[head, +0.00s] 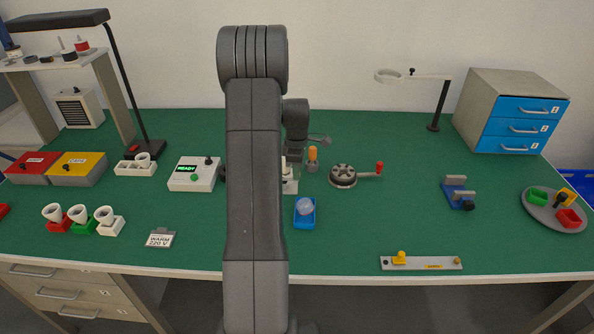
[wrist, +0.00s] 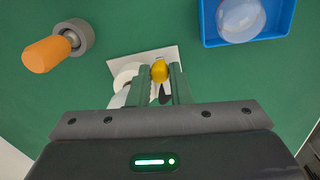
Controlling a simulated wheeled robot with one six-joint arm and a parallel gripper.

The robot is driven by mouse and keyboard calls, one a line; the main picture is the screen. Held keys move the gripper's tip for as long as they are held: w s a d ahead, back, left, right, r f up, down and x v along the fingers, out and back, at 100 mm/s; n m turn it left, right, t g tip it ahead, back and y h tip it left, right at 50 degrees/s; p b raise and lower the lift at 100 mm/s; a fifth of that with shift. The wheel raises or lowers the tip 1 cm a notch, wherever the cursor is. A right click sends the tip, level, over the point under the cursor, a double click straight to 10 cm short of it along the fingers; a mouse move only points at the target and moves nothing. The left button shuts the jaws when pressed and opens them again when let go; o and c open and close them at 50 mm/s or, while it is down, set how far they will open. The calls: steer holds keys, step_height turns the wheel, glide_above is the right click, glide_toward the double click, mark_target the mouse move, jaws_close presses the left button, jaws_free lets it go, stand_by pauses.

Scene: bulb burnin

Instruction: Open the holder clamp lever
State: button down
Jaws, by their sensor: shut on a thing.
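The holder is a white stand on a pale square base plate (wrist: 172,52) in the wrist view. A yellow knob (wrist: 160,71), which looks like the tip of its clamp lever, sits between my fingertips. My gripper (wrist: 160,76) is shut on this knob, with one green-grey finger on each side. The fingers and my wrist body hide much of the holder and the rest of the lever, so I cannot tell the lever's angle. In the head view the holder (head: 291,185) shows only as a white sliver beside my arm.
A blue tray with a clear bulb (head: 305,207) lies just in front of the holder. An orange-handled tool (head: 312,154) stands in a grey ring behind it. A round dark fixture with a red-knobbed crank (head: 343,176) is to the right.

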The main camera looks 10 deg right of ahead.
stand_by(0.3)
steer(key=c, duration=1.3)
jaws_free()
steer(key=r, duration=0.9)
steer(key=r+b, duration=0.1)
steer(key=r, duration=0.3)
steer(key=shift+s+a+r, duration=0.15)
steer(key=shift+s+r, duration=0.15)
steer(key=shift+r, duration=0.1)
steer(key=f, duration=0.9)
steer(key=f+p, duration=0.1)
steer(key=f, duration=0.4)
steer(key=shift+w, duration=0.3)
steer(key=shift+r, duration=0.15)
